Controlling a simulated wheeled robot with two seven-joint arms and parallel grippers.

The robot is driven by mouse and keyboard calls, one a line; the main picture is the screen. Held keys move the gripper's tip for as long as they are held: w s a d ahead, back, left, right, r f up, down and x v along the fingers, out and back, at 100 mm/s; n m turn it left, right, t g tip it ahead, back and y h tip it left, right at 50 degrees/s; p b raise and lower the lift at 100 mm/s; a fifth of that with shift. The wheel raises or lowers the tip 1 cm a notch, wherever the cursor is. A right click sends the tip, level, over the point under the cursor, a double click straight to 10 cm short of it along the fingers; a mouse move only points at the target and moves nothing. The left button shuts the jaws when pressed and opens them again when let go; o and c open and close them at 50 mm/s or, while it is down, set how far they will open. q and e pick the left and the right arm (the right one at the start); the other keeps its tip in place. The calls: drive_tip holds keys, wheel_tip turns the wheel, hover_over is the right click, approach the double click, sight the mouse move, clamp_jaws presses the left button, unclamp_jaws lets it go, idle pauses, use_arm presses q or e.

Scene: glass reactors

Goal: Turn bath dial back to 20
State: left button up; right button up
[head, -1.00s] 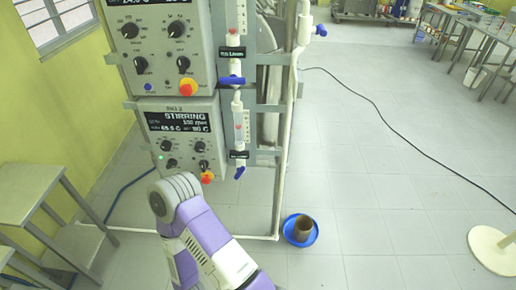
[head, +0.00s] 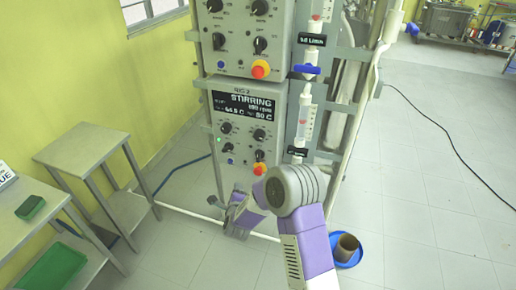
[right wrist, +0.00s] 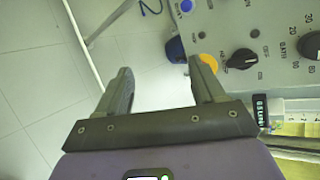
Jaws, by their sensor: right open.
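The lower grey control box (head: 245,100) reads STIRRING on its black display, with about 66.5 C and 80 C beneath. A black dial (head: 258,135) sits below the display at the right. In the right wrist view a black dial (right wrist: 312,45) with a scale including 20 and 80 is at the right edge, partly cut off. My right gripper (head: 238,215) is low in front of the box's bottom edge. In the right wrist view its two fingers (right wrist: 162,84) are apart and empty, clear of the dial. My left gripper is not in view.
A red-and-yellow stop button (head: 260,168) is low on the box; its yellow collar (right wrist: 207,63) is close behind one finger. Another black knob (right wrist: 242,60) lies between it and the dial. A blue dish (head: 346,250) stands on the floor. Metal tables (head: 85,155) are at left.

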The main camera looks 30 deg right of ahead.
drive_tip(key=w+d+r+m+t+h+b, duration=0.1)
drive_tip(key=w+d+r+m+h+b, duration=0.15)
drive_tip(key=d+r+m+h, duration=0.4)
drive_tip(key=m+h, duration=0.2)
drive_tip(key=m, duration=0.9)
approach(258, 138)
drive_tip(key=x, duration=0.8)
drive_tip(key=shift+w+d+r+b, duration=0.1)
drive_tip(key=shift+w+d+b, duration=0.2)
drive_tip(key=shift+b, duration=0.1)
drive_tip(key=shift+s, duration=0.1)
drive_tip(key=c, duration=1.1)
drive_tip(key=shift+o, duration=0.2)
drive_tip(key=shift+n, duration=0.25)
